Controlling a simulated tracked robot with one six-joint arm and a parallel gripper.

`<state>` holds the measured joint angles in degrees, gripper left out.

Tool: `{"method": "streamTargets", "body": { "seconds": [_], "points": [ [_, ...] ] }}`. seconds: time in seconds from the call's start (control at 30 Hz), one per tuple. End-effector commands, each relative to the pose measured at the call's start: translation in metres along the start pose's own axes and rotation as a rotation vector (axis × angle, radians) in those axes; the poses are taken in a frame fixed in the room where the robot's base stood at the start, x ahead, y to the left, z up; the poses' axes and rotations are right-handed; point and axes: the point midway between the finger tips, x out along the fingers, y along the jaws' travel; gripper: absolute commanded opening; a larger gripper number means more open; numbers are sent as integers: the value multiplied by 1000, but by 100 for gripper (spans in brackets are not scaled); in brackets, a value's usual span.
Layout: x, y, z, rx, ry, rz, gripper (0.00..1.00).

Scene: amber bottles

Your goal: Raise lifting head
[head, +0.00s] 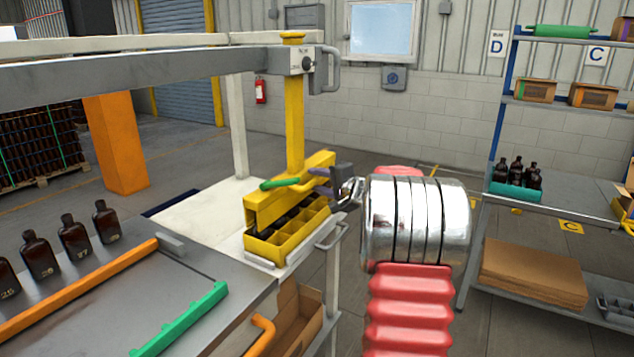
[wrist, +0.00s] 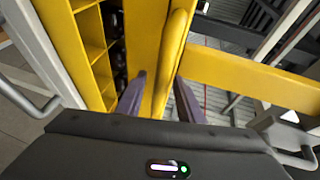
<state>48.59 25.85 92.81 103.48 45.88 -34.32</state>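The yellow lifting head (head: 290,192) sits low at the foot of a yellow column (head: 294,125), over a yellow divided crate (head: 287,243). Dark bottle tops show between them. A green grip (head: 280,183) is on the head's side. My gripper (head: 322,181) is at the head's right end. In the wrist view my gripper's two purple fingers (wrist: 158,76) stand apart on either side of a rounded yellow bar (wrist: 178,55). A gap shows beside the left finger; the right fingertip is close to the bar, and contact is unclear. The crate's compartments (wrist: 88,35) show at left.
The crate stands on a white table (head: 205,215) with a grey handle (head: 330,232). Several amber bottles (head: 75,238) stand on the grey bench at left, behind an orange rail (head: 80,290). A blue shelf (head: 497,150) with boxes and bottles is at right.

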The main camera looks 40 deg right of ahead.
Motion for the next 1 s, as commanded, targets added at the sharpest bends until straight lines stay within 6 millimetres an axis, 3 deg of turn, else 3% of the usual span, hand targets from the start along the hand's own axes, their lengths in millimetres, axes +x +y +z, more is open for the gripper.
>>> {"method": "streamTargets", "body": {
  "seconds": [0.13, 0.6, 1.0],
  "points": [
    [0, 0, 0, 0, 0, 0, 34],
    [-1, 1, 0, 0, 1, 1, 1],
    [-1, 2, 4, 0, -1, 4, 0]
  ]
}}
